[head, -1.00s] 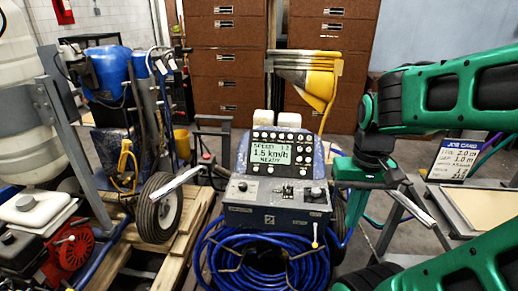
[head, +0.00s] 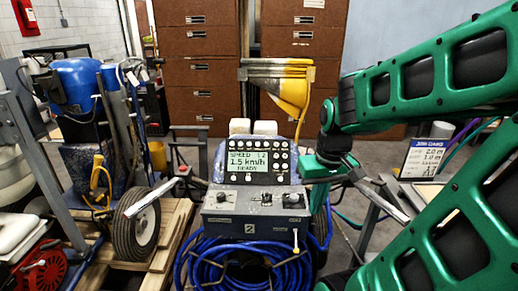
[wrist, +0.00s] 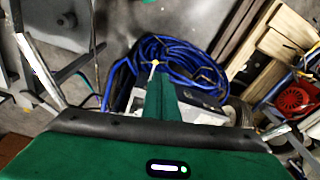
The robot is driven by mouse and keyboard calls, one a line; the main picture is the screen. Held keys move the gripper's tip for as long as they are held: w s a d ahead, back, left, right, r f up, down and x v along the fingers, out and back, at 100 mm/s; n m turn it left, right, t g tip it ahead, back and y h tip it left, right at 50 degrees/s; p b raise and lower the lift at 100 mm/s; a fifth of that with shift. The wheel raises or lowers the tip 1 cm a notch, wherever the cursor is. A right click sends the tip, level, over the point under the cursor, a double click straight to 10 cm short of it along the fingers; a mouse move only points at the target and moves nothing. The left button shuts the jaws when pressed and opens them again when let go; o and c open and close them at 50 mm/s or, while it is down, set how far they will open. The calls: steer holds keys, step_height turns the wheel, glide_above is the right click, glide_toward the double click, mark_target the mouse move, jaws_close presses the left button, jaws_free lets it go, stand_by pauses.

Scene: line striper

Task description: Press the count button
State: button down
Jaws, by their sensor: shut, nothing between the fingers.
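The line striper's black control panel (head: 262,145) faces me in the head view, with rows of small pale buttons around a lit display (head: 247,166). The button labels are too small to read, so I cannot tell which is the count button. Below is a grey box (head: 230,208) with knobs and a lever. My gripper (head: 306,167) is just right of the panel, shut and empty; I cannot tell whether it touches the machine. In the wrist view, its green body (wrist: 159,98) hides the panel.
A coiled blue hose (head: 225,262) hangs below the box; it also shows in the wrist view (wrist: 175,60). Handlebars (head: 150,197) stick out on both sides. A pallet (head: 170,240) and red engine (head: 42,270) are left, a job card (head: 425,157) right.

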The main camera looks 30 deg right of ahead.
mark_target(266, 145)
steer(key=w+d+f+n+t+y, duration=0.2)
steer(key=w+n+t, duration=0.4)
steer(key=w, duration=1.7)
steer(key=w+d+r+t, duration=0.5)
steer(key=w+d+t, duration=0.1)
steer(key=w, duration=0.4)
steer(key=shift+d+r+m+t+y, duration=0.3)
steer(key=shift+r+t, duration=0.1)
steer(key=shift+t, duration=0.2)
steer(key=shift+w, duration=0.1)
steer(key=shift+w+d+f, duration=0.6)
steer(key=shift+w+f, duration=0.25)
steer(key=shift+f, duration=0.2)
steer(key=shift+w+d+f, duration=0.55)
steer(key=shift+w+f, duration=0.3)
steer(key=shift+f, duration=0.2)
steer(key=shift+w+d+f, duration=0.6)
steer(key=shift+w+f, duration=0.25)
steer(key=shift+f, duration=0.2)
steer(key=shift+w+f, duration=0.1)
steer(key=shift+w+d+f, duration=0.1)
steer(key=shift+d+f, duration=0.05)
